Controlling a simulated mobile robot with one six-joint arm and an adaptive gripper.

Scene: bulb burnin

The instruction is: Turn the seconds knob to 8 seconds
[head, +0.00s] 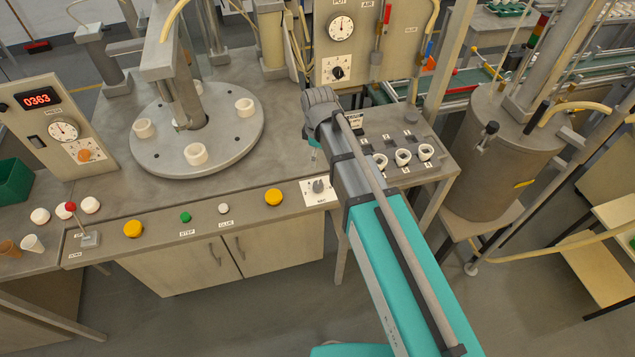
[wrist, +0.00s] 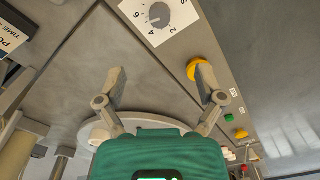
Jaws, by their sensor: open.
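The seconds knob (head: 318,186) is a small grey knob on a white plate at the bench's front edge, just left of my arm in the head view. In the wrist view the knob (wrist: 158,15) is near the top edge, with 2, 4 and 6 readable on its plate; the rest of the plate is cut off. I cannot tell which number it points to. My gripper (wrist: 160,71) is open and empty, its two fingers spread below the knob in the wrist view and apart from it. In the head view my arm mostly hides the gripper.
A yellow button (head: 274,197) sits just left of the knob plate. A round turntable (head: 160,155) with white cups stands behind. A dark panel with several white sockets (head: 403,157) lies right of my arm. An upright panel with a dial (head: 341,28) stands at the back.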

